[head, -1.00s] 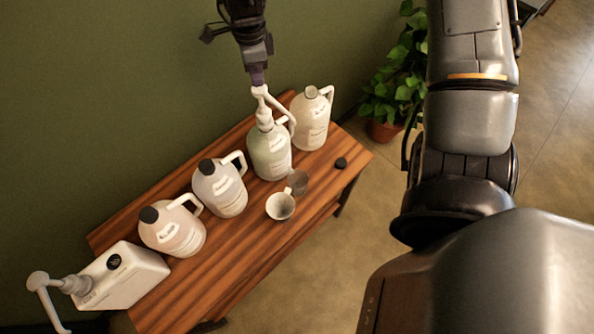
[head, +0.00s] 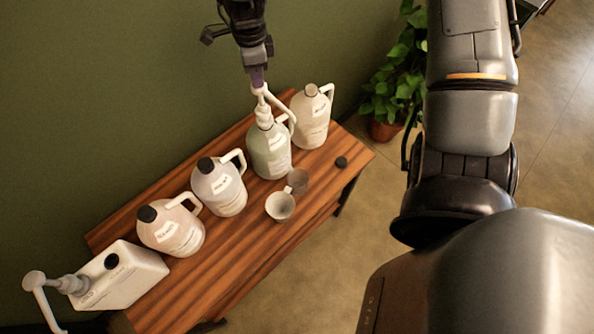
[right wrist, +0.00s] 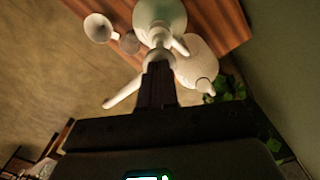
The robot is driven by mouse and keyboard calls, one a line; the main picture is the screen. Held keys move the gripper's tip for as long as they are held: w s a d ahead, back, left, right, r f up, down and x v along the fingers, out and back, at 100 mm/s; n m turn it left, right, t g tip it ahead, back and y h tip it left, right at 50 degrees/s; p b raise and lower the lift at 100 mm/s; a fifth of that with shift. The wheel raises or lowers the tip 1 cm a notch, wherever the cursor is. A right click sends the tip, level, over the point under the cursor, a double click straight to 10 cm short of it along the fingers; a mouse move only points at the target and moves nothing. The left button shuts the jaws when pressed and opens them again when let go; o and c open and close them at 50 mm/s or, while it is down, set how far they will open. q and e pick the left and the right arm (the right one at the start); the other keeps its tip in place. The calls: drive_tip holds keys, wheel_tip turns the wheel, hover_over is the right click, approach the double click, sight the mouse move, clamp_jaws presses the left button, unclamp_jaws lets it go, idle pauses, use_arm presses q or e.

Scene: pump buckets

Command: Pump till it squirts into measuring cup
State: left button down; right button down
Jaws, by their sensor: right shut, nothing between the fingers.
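The pale green bottle (head: 270,158) stands on the wooden table with a white pump (head: 263,112) in its neck. The pump's long spout points right and down in the head view. My right gripper (head: 258,80) is shut and empty, its tips right at the top of the pump head. In the right wrist view the shut fingers (right wrist: 158,85) stand over the pump (right wrist: 158,45) and hide part of it. A white cup (head: 280,207) and a grey, see-through cup (head: 299,180) stand in front of the bottle. I see no liquid coming out. My left gripper is out of view.
A cream bottle (head: 312,118) stands to the right, two capped bottles (head: 219,188) (head: 172,230) to the left. A white canister (head: 122,277) with another pump (head: 45,287) is at the left end. A plant (head: 390,85) stands beyond.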

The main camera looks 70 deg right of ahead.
drive_tip(key=shift+f, duration=0.2)
drive_tip(key=shift+f+b, duration=0.55)
drive_tip(key=shift+f, duration=0.1)
drive_tip(key=shift+f+b, duration=0.8)
drive_tip(key=shift+f, duration=0.35)
drive_tip(key=shift+r, duration=0.15)
drive_tip(key=shift+r+p, duration=0.85)
drive_tip(key=shift+r, duration=0.05)
drive_tip(key=shift+r+p, duration=1.25)
drive_tip(key=shift+r, duration=0.4)
